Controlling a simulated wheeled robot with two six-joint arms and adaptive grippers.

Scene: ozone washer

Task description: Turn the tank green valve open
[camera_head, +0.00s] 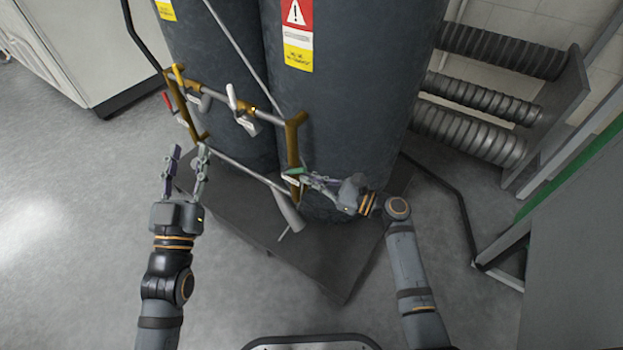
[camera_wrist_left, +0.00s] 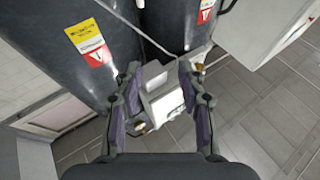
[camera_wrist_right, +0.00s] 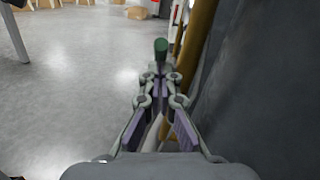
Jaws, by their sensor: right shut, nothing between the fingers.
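The green valve handle (camera_head: 294,171) is on the brass pipework at the front of the right dark tank (camera_head: 345,95). Its green end (camera_wrist_right: 160,48) shows just beyond my right fingertips in the right wrist view. My right gripper (camera_head: 309,180) is shut, with its tips close by the handle; I cannot tell whether they touch it. The right wrist view also shows my right gripper (camera_wrist_right: 161,80) with its fingers together. My left gripper (camera_head: 188,155) is open and empty, in front of the pipework's left side. The left wrist view shows its fingers (camera_wrist_left: 160,70) wide apart.
A second dark tank (camera_head: 215,60) stands to the left. The pipe frame also carries a red handle (camera_head: 167,99) and a pale lever (camera_head: 232,97). Ribbed hoses (camera_head: 480,95) are at the right, a white cabinet (camera_head: 85,40) at the upper left. The floor at lower left is clear.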

